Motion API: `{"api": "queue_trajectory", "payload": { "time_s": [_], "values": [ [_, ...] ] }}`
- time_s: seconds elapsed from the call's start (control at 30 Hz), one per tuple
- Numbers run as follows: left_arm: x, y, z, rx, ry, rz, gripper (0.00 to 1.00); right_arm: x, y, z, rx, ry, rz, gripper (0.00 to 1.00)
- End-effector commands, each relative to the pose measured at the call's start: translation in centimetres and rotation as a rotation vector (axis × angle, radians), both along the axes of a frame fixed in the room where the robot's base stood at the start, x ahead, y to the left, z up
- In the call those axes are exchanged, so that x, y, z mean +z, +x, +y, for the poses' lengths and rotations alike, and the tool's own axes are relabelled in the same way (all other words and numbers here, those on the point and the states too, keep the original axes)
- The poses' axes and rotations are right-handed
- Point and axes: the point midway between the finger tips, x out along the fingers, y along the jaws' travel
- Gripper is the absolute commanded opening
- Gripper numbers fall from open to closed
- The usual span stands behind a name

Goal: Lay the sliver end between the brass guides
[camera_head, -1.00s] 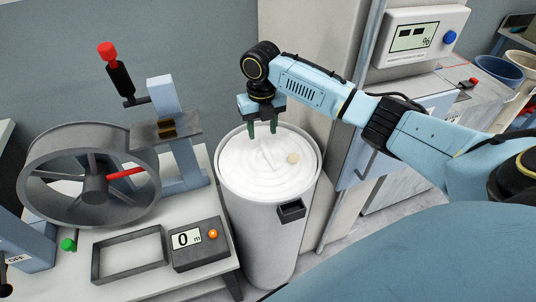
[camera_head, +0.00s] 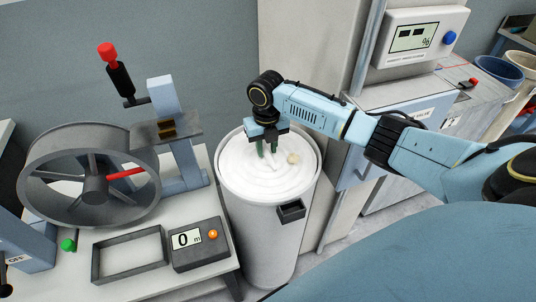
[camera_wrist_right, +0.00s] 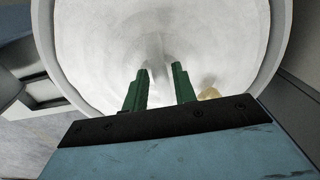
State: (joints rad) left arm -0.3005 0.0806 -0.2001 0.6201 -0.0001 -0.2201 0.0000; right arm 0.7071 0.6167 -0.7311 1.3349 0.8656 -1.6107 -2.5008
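White sliver lies coiled in a tall white can (camera_head: 262,235). A raised strand, the sliver end (camera_wrist_right: 157,48), stands up from the coils; in the wrist view it lies between and beyond my fingertips. My right gripper (camera_head: 267,150) is over the can with its green fingers pointing down, close to the coils. Its fingers are apart in the wrist view (camera_wrist_right: 161,72), and I see no grip on the sliver. The brass guides (camera_head: 166,128) sit on a grey plate on the blue post, left of the can. My left gripper is out of view.
A counter box (camera_head: 198,245) reading 0 and an empty dark frame (camera_head: 130,277) lie in front. A tan round spot (camera_head: 293,158) shows on the sliver. A cabinet stands behind the can.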

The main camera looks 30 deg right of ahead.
Motion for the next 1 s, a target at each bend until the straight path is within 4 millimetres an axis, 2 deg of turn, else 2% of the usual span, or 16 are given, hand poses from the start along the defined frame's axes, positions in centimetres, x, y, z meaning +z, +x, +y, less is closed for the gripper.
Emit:
{"api": "queue_trajectory", "payload": {
  "time_s": [0.03,0.2,0.47,0.57,0.8,1.0],
  "values": [
    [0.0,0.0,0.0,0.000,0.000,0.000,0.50,0.0,0.0,0.0,0.000,0.000,0.000,0.21],
    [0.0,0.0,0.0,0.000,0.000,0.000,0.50,0.0,0.0,0.0,0.000,0.000,-0.001,0.00],
    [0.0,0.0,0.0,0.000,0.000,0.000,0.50,0.3,0.1,0.0,0.000,0.000,-0.002,0.00],
    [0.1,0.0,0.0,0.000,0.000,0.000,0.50,1.4,0.1,-0.1,0.000,-0.001,-0.004,0.00],
    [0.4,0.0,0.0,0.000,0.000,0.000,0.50,6.2,0.2,0.0,0.001,0.000,-0.005,0.00],
    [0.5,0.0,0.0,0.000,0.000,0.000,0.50,9.2,0.1,0.0,0.000,0.001,-0.002,0.00]
  ]
}}
